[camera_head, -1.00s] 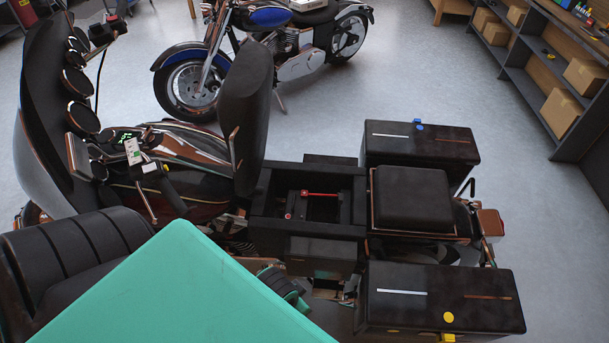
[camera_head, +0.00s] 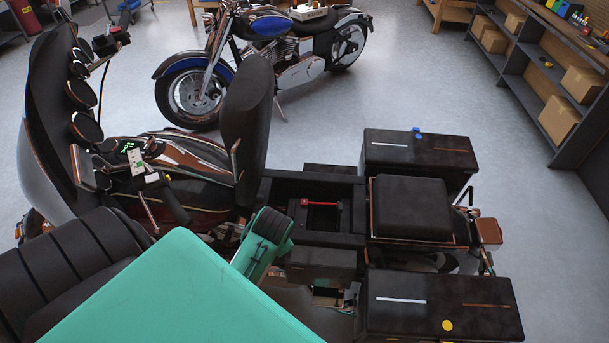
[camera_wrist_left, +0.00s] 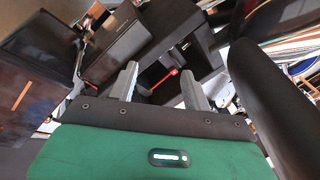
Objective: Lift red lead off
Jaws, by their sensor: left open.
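The red lead (camera_head: 320,202) is a short red bar inside the open black compartment (camera_head: 345,240) in the middle of the motorcycle. In the left wrist view the red lead (camera_wrist_left: 166,77) shows beyond and between my fingers. My left gripper (camera_wrist_left: 160,70) is open and empty, its two grey fingers apart and pointing toward the compartment. In the head view my green and black left wrist is at the compartment's near left corner, and the fingertips cannot be made out. I cannot tell how far the fingers are from the lead. My right gripper is not in view.
Black side cases (camera_head: 420,150) (camera_head: 440,306) and a padded seat (camera_head: 411,207) lie right of the compartment. An upright backrest (camera_head: 246,120) stands at its left. A blue motorcycle (camera_head: 270,55) and a shelf with boxes (camera_head: 558,119) are farther back.

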